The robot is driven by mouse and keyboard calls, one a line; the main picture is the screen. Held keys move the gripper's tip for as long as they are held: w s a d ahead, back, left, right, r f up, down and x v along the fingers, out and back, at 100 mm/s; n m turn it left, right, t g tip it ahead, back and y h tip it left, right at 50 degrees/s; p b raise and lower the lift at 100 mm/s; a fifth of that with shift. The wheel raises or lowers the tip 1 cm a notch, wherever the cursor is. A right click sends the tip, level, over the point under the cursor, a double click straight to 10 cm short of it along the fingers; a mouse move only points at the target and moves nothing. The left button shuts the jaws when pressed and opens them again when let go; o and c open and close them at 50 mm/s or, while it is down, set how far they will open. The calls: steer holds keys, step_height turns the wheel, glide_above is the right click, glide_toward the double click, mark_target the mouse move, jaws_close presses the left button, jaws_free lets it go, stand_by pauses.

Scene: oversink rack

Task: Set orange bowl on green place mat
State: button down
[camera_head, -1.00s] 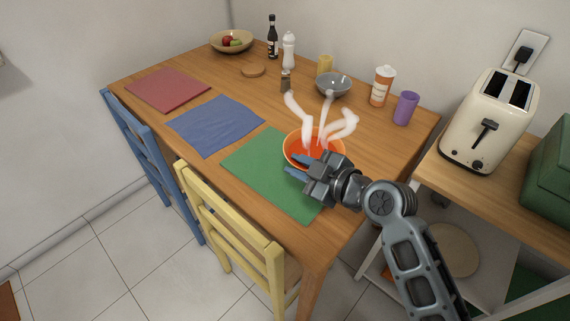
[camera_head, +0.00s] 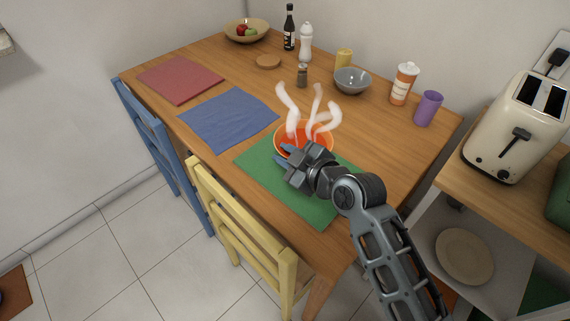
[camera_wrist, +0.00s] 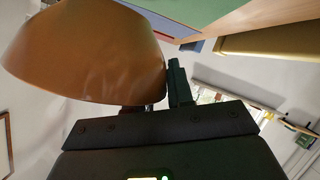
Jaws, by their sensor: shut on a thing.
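The orange bowl (camera_head: 318,130) is steaming and holds red-orange contents. My gripper (camera_head: 288,156) is shut on the bowl's near side. In the wrist view the bowl (camera_wrist: 85,50) fills the upper left beside the dark finger (camera_wrist: 179,82). The green mat (camera_wrist: 207,14) shows above it at the top. I cannot tell whether the bowl's base touches the mat, since my gripper hides its lower near side.
A blue mat (camera_head: 228,120) and a red mat (camera_head: 180,79) lie to the left. A grey bowl (camera_head: 352,82), an orange-and-white bottle (camera_head: 403,84) and a purple cup (camera_head: 428,109) stand behind. A yellow chair (camera_head: 245,225) stands at the table's front edge.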

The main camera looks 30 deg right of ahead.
steer(key=shift+w+a+f, duration=0.1)
steer(key=shift+w, duration=0.05)
steer(key=shift+f, duration=1.9)
steer(key=shift+f, duration=0.1)
steer(key=c, duration=1)
jaws_free()
steer(key=shift+o, duration=0.2)
steer(key=b+v, duration=0.1)
steer(key=v, duration=1.1)
